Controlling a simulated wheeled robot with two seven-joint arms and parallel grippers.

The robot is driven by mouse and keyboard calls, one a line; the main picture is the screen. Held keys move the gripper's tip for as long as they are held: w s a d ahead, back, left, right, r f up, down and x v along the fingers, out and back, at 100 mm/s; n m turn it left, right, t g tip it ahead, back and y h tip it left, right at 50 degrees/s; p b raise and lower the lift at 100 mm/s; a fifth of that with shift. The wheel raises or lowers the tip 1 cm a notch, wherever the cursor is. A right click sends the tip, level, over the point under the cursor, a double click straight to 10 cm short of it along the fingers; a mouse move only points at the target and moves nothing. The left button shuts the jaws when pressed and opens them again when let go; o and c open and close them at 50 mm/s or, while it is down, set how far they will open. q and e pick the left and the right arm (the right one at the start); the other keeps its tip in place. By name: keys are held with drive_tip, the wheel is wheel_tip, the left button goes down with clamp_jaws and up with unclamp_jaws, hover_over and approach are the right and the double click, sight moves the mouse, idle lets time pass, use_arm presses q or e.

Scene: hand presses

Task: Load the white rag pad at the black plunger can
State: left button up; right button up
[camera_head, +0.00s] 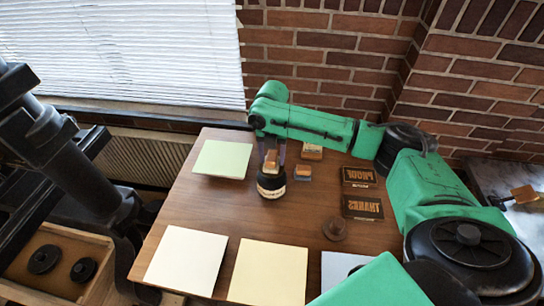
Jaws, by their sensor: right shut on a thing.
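My right gripper (271,164) comes down over the middle of the table from the end of my green arm. It is shut on a small block with a wooden top (270,157), which seems to be the white rag pad; its underside is hard to make out. The black plunger can (271,191), a round dark can with a pale band, stands upright directly below the gripper. The held pad is at or just above the can's top; I cannot tell whether they touch. My left gripper is not in view.
Two similar wooden-topped blocks, one pale (312,152) and one bluish (302,173), stand right of the can. Black lettered plates (362,207) and a round brown thing (335,230) lie further right. Green (222,159), white (186,261) and yellow (268,271) sheets lie around the table.

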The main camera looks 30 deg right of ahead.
sight(272, 155)
drive_tip(key=shift+f, duration=0.15)
wheel_tip(272, 155, up, 3)
drive_tip(key=p, duration=0.3)
drive_tip(key=shift+f, duration=0.1)
drive_tip(key=shift+r, duration=2.2)
